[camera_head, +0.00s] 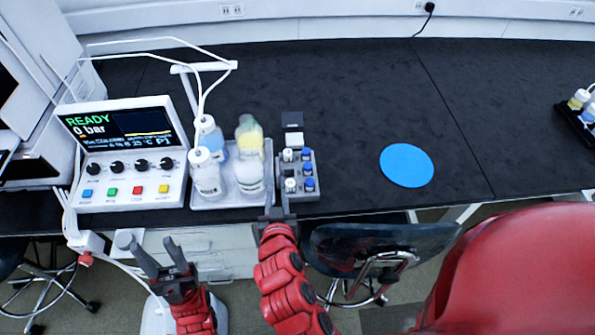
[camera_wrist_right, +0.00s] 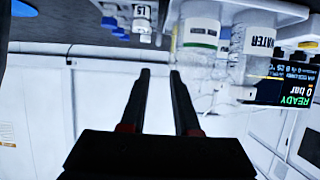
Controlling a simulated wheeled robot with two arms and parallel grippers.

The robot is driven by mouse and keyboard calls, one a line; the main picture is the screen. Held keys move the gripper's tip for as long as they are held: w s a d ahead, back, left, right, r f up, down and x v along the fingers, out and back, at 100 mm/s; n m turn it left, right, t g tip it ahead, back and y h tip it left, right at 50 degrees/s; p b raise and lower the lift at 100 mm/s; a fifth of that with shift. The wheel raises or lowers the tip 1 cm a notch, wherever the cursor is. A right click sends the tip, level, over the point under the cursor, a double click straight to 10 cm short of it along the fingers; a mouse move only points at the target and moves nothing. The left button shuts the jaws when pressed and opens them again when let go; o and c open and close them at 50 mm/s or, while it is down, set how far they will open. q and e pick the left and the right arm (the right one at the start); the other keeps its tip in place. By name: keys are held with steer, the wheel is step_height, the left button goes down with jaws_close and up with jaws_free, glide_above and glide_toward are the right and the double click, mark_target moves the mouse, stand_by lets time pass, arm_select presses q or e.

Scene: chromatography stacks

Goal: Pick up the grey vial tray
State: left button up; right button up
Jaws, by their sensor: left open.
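The grey vial tray (camera_head: 302,193) stands near the front edge of the black bench in the head view. It holds several small vials with white and blue caps. In the right wrist view, which looks upside down, vials (camera_wrist_right: 142,20) show at the top left. My right gripper (camera_head: 277,208) is at the tray's front left corner; whether it touches the tray is unclear. Its fingers (camera_wrist_right: 160,73) are apart in the wrist view, with nothing seen between them. My left gripper (camera_head: 155,258) is open and empty, in front of the bench at the lower left.
A light tray (camera_head: 228,200) with several bottles stands close left of the vial tray. A control box (camera_head: 125,150) reading READY is further left. A blue disc (camera_head: 406,165) lies on clear bench to the right. A chair (camera_head: 380,245) stands in front of the bench.

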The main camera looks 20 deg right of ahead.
steer(key=b, duration=0.8)
glide_toward(277, 167)
steer(key=w, duration=0.1)
steer(key=p+x, duration=0.3)
steer(key=x, duration=0.6)
steer(key=shift+d+f, duration=0.15)
steer(key=shift+f, duration=0.05)
steer(key=shift+w+f, duration=0.25)
steer(key=shift+w, duration=0.2)
jaws_close()
